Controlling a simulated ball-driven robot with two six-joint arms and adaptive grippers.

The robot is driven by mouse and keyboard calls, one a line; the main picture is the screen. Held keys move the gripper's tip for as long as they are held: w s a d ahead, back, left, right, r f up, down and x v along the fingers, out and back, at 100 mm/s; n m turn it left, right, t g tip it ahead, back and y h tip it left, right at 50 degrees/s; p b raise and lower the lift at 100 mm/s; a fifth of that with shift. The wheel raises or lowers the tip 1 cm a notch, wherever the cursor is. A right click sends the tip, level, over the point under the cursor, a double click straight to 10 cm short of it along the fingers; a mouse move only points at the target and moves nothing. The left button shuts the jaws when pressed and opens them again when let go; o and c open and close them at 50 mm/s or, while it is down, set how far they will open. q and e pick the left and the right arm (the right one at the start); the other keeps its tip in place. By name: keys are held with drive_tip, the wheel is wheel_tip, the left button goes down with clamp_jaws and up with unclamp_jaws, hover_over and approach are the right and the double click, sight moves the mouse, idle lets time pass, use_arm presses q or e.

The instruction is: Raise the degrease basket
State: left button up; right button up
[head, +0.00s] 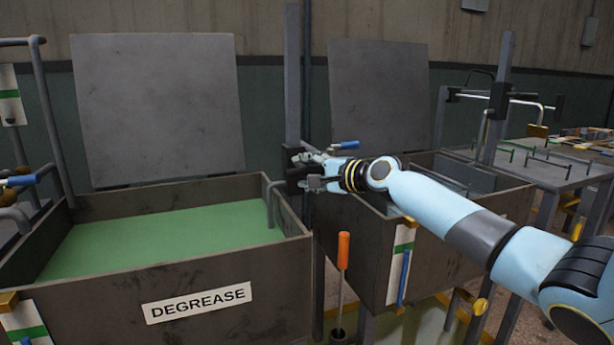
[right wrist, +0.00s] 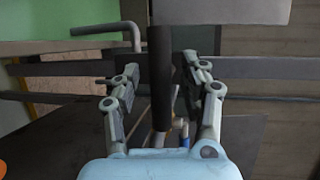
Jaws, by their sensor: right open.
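The degrease tank (head: 225,270) stands open at left in the head view, labelled DEGREASE and filled with green liquid (head: 170,235). I see no basket; the liquid is opaque. A grey bent rod (head: 270,200) hooks over the tank's right inner corner. My right gripper (head: 306,170) is at the upright post (head: 292,75) between the two tanks. In the right wrist view a dark upright cylindrical grip (right wrist: 160,75) stands between the open fingers of this gripper (right wrist: 160,100), with gaps at both sides. My left gripper is not in view.
A second tank (head: 375,255) stands at right, under my right arm. An orange-handled tool (head: 343,252) stands upright between the tanks. Blue-handled levers show behind my gripper (head: 345,145) and at the left edge (head: 18,181). A rack table (head: 560,175) is at far right.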

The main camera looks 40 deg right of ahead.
drive_tip(key=shift+c, duration=0.3)
drive_tip(key=c, duration=0.7)
drive_tip(key=shift+f, duration=0.1)
clamp_jaws()
drive_tip(key=shift+r+p, duration=0.55)
drive_tip(key=shift+p, duration=0.1)
wheel_tip(320, 180, up, 16)
drive_tip(key=p, duration=1.4)
drive_tip(key=shift+f, duration=0.25)
